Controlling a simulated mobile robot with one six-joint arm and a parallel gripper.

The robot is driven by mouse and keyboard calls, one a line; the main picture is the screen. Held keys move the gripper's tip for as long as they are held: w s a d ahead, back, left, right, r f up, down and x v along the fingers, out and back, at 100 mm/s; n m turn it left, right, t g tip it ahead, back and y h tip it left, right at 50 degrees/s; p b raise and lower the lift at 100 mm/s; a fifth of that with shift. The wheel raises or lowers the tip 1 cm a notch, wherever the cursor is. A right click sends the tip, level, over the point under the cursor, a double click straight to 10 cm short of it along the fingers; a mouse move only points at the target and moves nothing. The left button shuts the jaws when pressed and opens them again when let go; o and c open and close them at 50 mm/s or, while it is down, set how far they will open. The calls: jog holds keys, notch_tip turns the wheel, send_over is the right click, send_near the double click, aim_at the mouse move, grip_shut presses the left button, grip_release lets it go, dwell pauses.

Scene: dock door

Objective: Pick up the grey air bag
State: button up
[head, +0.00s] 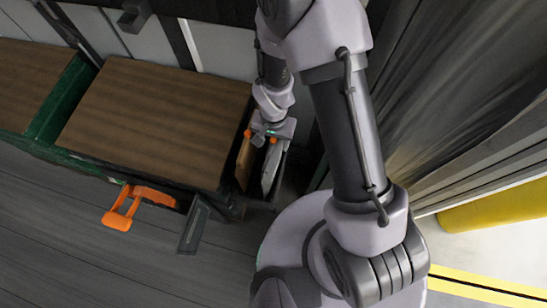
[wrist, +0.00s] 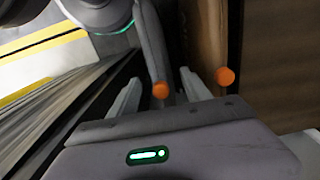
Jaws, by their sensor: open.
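The grey air bag (head: 271,168) stands on edge in a narrow dark holder (head: 262,204) at the right end of a wood-topped unit. In the wrist view the grey air bag (wrist: 153,45) runs upward between my two pale fingers, with an orange round piece (wrist: 160,90) at its near end. My gripper (wrist: 158,82) is open, with one finger on each side of the bag. In the head view my gripper (head: 268,138) is over the bag's far end. Whether the fingers touch the bag I cannot tell.
A brown bag or board (head: 244,162) stands left of the grey bag, close to one finger, with its own orange piece (wrist: 225,77). The wooden top (head: 150,115) and an orange handle (head: 135,205) lie left. A dark curtain-like wall (head: 450,90) is right.

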notch_tip(320, 180, down, 3)
jog(key=shift+f+b, duration=0.2)
jog(key=shift+b, duration=0.25)
jog(key=shift+r, duration=0.15)
jog(key=shift+c, duration=0.3)
grip_shut()
dwell(0.5)
